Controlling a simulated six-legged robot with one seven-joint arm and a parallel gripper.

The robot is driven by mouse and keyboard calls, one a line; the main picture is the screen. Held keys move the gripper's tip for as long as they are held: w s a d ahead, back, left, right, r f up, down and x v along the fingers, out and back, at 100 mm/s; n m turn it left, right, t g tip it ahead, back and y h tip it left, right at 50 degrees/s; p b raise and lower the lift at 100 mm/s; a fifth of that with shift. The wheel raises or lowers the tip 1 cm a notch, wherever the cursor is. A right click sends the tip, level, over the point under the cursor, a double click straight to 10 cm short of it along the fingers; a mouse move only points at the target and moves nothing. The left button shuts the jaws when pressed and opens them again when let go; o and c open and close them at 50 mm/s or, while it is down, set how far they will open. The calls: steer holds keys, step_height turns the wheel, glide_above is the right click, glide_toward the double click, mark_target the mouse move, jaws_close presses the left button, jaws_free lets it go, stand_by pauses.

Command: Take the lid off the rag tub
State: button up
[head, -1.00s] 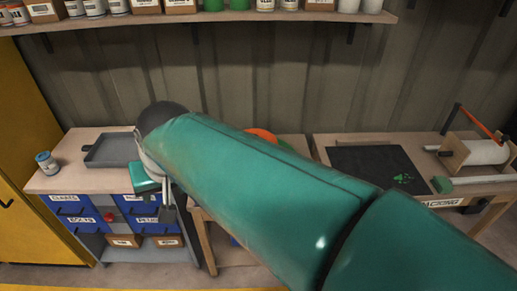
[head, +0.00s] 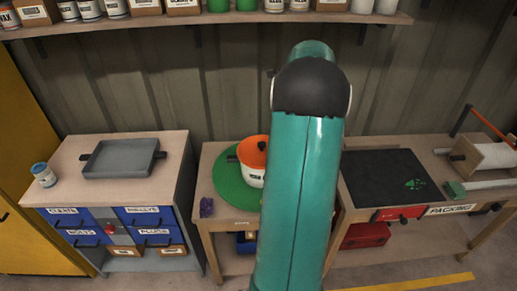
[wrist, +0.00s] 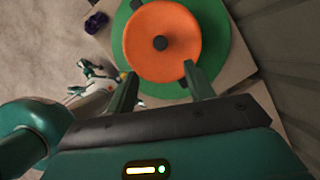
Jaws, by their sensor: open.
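The rag tub (head: 251,180) is white with an orange lid (head: 253,152) and stands on a round green mat (head: 228,186) on the middle table. My arm hides its right side in the head view. In the wrist view the lid (wrist: 148,57) lies flat with a dark round knob (wrist: 160,43) at its middle. My gripper (wrist: 160,72) is open and empty, its fingertips over the lid's near edge and short of the knob. I cannot tell its height above the lid. The gripper is hidden behind my arm in the head view.
A purple object (head: 207,207) sits left of the mat. A grey tray (head: 120,158) and a blue-lidded can (head: 43,174) are on the left bench. The right bench holds a black mat (head: 390,178) and a white roll (head: 485,158). A loaded shelf (head: 230,17) runs above.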

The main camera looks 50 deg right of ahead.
mark_target(262, 143)
steer(key=x, duration=1.4)
steer(key=shift+s, duration=0.15)
steer(key=c, duration=1)
